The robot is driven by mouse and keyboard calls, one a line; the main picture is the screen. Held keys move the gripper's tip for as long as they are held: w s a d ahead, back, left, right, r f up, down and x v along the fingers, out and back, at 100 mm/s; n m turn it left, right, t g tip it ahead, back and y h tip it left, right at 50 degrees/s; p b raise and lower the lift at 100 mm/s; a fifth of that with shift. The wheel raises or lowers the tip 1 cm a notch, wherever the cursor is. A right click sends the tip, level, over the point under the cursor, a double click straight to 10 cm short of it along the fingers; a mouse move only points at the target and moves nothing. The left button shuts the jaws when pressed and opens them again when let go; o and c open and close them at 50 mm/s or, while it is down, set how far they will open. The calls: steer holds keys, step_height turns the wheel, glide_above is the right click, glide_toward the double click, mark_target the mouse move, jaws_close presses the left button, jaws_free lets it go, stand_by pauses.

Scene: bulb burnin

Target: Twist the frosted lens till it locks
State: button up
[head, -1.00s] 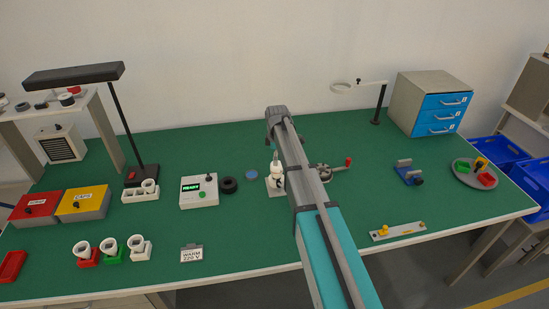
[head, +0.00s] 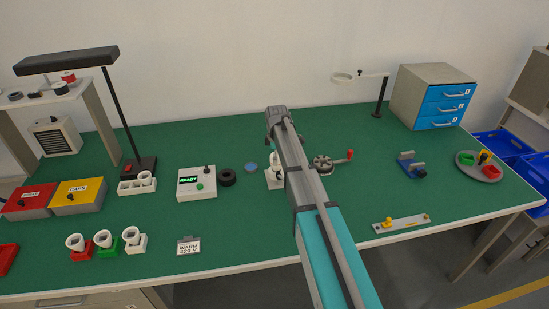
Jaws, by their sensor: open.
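My gripper (head: 276,138) is at the far end of my arm, over the middle of the green bench, with its jaws open. A small white fixture (head: 273,181) stands just below it in the picture, with a pale upright piece (head: 274,160) on top. That piece may be the frosted lens, but my arm partly covers it and I cannot tell. I cannot see whether the jaws touch it. A flat bluish disc (head: 250,168) lies just left of the fixture.
A control box (head: 197,190) reading READY and a black ring (head: 227,177) stand to the left. A crank device (head: 323,165) is right of my arm. Three cups (head: 132,240) stand at the front left. Bare green bench lies between the crank and the blue vise (head: 411,167).

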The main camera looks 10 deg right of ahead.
steer(key=c, duration=1)
steer(key=shift+m, duration=1.5)
steer(key=shift+m, duration=0.9)
steer(key=o, duration=1)
